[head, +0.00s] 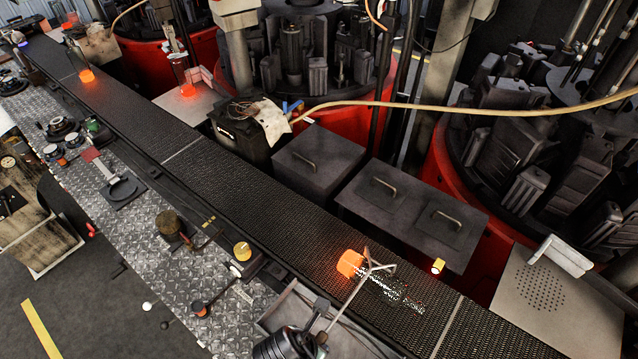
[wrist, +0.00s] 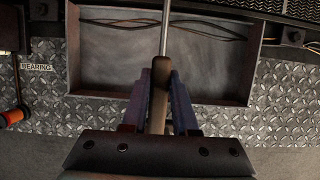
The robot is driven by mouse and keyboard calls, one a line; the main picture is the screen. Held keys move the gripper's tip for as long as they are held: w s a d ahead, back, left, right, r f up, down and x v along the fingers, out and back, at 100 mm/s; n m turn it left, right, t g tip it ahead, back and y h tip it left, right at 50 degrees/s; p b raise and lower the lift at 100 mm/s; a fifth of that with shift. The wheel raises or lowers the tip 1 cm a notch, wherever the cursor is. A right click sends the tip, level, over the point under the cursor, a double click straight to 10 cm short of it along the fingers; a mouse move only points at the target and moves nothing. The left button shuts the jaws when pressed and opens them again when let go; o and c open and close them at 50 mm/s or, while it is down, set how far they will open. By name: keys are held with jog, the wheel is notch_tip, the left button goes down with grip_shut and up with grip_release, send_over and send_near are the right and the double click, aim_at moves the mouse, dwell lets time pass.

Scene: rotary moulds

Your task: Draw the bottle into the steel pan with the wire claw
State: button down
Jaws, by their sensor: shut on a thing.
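The bottle (head: 402,296) looks like clear glass and lies on its side on the dark belt. A glowing orange piece (head: 349,263) shows at its left end; I cannot tell whether it is part of the bottle. The wire claw (head: 374,266) has its prongs over the bottle beside the orange piece; contact is unclear. My gripper (wrist: 160,75) is shut on the claw's dark handle (wrist: 159,90), and its rod (wrist: 165,28) runs away toward the belt. The steel pan (wrist: 110,65) is shallow, below the handle, with dark cables across its far side. My arm partly hides the pan (head: 272,318) in the head view.
The mesh belt (head: 240,195) runs diagonally, with another glowing piece (head: 87,76) far up it. A tread-plate ledge (head: 140,215) with knobs and levers lines the near side. Grey lidded boxes (head: 410,215) and red rotary machines (head: 470,200) stand behind the belt.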

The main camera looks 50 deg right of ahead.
jog(key=s+a+p, duration=0.1)
jog(key=a+p, duration=0.3)
jog(key=a, duration=0.9)
jog(key=shift+a, duration=0.25)
dwell(2.4)
jog(key=shift+r, duration=0.1)
dwell(1.0)
notch_tip(320, 180, up, 9)
jog(key=d+p, duration=0.1)
jog(key=d, duration=0.1)
jog(key=shift+p, duration=0.3)
dwell(0.9)
jog(key=shift+w, duration=0.1)
dwell(0.8)
